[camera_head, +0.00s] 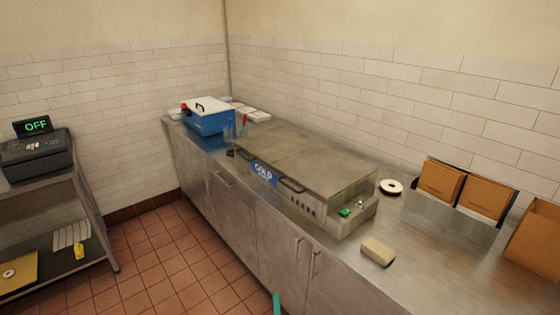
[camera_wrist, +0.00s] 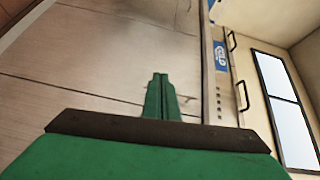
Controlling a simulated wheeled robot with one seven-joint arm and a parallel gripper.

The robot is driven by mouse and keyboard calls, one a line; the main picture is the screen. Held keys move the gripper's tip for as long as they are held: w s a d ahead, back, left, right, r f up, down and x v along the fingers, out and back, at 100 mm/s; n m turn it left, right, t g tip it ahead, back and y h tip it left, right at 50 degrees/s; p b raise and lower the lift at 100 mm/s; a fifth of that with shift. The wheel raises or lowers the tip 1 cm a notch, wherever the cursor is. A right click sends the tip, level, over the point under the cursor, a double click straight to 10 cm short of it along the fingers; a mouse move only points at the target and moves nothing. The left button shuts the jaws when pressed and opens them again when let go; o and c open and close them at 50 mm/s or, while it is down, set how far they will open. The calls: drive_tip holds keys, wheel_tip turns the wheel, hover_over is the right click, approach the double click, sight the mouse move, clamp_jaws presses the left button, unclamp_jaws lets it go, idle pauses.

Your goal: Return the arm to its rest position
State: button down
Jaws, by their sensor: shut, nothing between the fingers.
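My gripper (camera_wrist: 161,80) shows in the wrist view as two green fingers lying together, shut and empty. Nothing touches the fingertips. In the head view only a small teal-green piece shows at the bottom edge, and I cannot tell which part it is.
The steel counter (camera_head: 410,285) runs along the wall. On it are a flat-topped COLD unit (camera_head: 310,160), a blue box (camera_head: 210,122), a yellowish block (camera_head: 378,250), a white ring (camera_head: 391,186) and brown boxes (camera_head: 440,182). A shelf (camera_head: 95,215) stands left. The tiled floor (camera_head: 165,260) between is clear.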

drive_tip(key=s+d+f+n+g, duration=0.1)
drive_tip(key=s+d+n, duration=0.25)
drive_tip(key=s, duration=0.65)
drive_tip(key=s+d+n+g+h, duration=0.1)
drive_tip(key=s+d+n, duration=0.25)
drive_tip(key=s, duration=0.55)
drive_tip(key=s+d+f+n+g, duration=0.1)
drive_tip(key=s+d+n, duration=0.3)
drive_tip(key=s, duration=0.6)
drive_tip(key=s+a+r+n, duration=0.2)
drive_tip(key=s+a+r, duration=0.2)
drive_tip(key=s+r, duration=0.5)
drive_tip(key=s+a+r+n, duration=0.3)
drive_tip(key=s+a+r, duration=0.2)
drive_tip(key=s+r, duration=0.5)
drive_tip(key=s, duration=0.3)
drive_tip(key=shift+a+r+t+h, duration=0.15)
drive_tip(key=shift+r+t+h, duration=0.15)
drive_tip(key=shift+h, duration=0.1)
